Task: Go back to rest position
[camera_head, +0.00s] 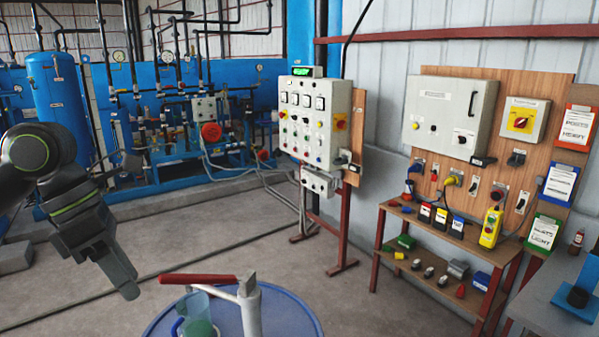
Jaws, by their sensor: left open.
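My left arm comes in from the left edge, with its dark gripper (122,272) pointing down. The gripper is open, and nothing shows between its fingers. It is in the air to the left of a blue drum (300,312), apart from it. My right gripper is not in view.
On the drum are a pump with a red handle (198,279) and a clear cup (196,306). A control panel (315,122) stands behind. A wooden shelf (450,245) with switches is at right, a grey table (545,300) at lower right. Open floor lies between.

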